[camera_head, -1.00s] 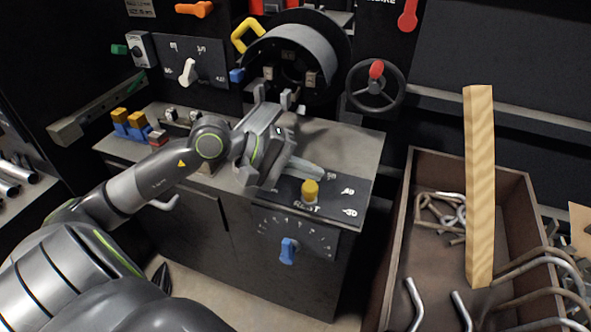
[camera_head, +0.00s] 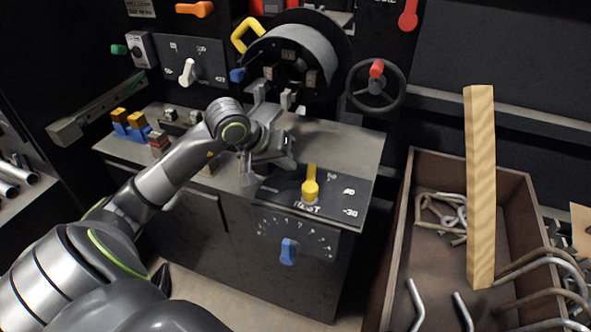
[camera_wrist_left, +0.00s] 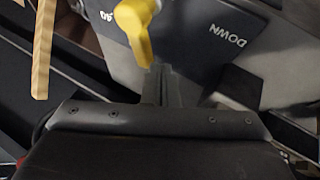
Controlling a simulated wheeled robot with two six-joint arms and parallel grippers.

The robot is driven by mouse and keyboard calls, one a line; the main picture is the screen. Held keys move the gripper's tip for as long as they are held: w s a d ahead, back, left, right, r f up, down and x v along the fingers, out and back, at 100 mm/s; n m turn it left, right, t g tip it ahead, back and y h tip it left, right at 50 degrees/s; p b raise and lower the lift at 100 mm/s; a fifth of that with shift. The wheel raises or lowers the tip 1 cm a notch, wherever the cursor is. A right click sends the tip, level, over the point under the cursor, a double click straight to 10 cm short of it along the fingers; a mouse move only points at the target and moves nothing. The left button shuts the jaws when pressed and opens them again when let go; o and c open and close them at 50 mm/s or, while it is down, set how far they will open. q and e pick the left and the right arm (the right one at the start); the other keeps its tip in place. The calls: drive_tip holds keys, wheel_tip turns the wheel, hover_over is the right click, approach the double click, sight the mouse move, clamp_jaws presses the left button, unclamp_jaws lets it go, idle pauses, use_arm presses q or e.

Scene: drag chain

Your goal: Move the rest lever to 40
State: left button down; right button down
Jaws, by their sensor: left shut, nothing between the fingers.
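The rest lever is yellow (camera_head: 310,188), on a dark plate (camera_head: 335,200) at the cabinet's front right corner. Its arm points away from me, towards the back of the plate. The plate reads REST in front of the lever, with small white marks to the right, too small to read surely. My left gripper (camera_head: 250,176) is shut and empty, left of and behind the lever, apart from it in the head view. In the left wrist view the yellow lever (camera_wrist_left: 138,28) shows just beyond the fingertips (camera_wrist_left: 160,82), near the word DOWN. My right gripper is out of view.
A blue knob (camera_head: 289,251) with a dial is on the cabinet front below the plate. A chuck (camera_head: 290,60) and a red-handled wheel (camera_head: 376,85) stand behind. A bin (camera_head: 400,230) with bent rods and a wooden board (camera_head: 480,180) is at right.

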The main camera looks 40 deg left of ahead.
sight(311, 184)
use_arm(q)
drive_tip(key=x, duration=0.4)
drive_tip(key=shift+w+d+f, duration=0.1)
drive_tip(key=shift+w+f, duration=0.05)
drive_tip(key=shift+f, duration=0.05)
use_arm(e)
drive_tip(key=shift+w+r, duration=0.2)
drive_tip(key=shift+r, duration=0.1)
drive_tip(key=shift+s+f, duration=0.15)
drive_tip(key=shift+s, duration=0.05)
